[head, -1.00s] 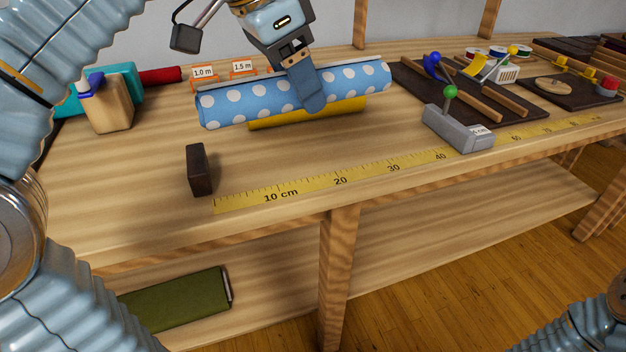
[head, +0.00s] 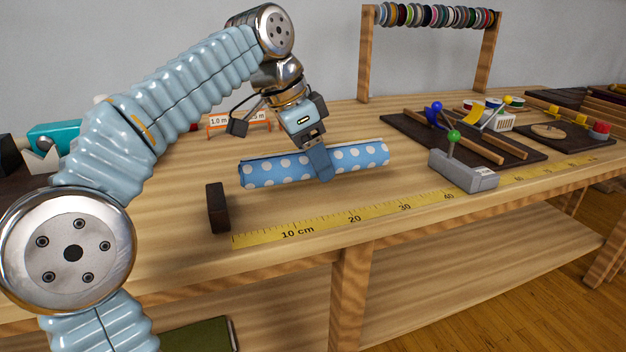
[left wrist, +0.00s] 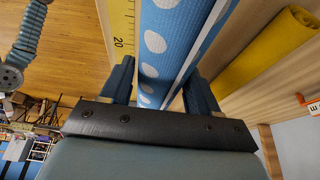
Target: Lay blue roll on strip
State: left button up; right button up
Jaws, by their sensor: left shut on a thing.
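The blue roll with white dots (head: 270,172) lies across my left gripper (head: 320,166), which is shut on it near its middle. The roll is behind the yellow measuring strip (head: 330,222) and roughly parallel to it. I cannot tell whether it touches the table. In the left wrist view the roll (left wrist: 160,50) runs between the two fingers, with the strip (left wrist: 120,18) to its left, apart from it. My right gripper is not in view.
A dark block (head: 218,207) stands at the strip's left end. A grey block with a green knob (head: 465,170) sits by the strip further right. A yellow roll (left wrist: 265,50) lies beside the blue roll in the left wrist view. Dark boards with tools (head: 400,128) are behind.

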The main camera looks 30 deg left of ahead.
aim_at(313, 199)
pick_arm(q)
jog(key=f, duration=0.3)
jog(key=w+a+f+b, duration=0.1)
jog(key=shift+f, duration=0.35)
jog(key=shift+f+b, duration=0.5)
jog(key=o, duration=1.2)
jog(key=shift+o, duration=0.2)
jog(key=p+v, duration=0.4)
jog(key=v, duration=0.9)
jog(key=shift+w, duration=0.1)
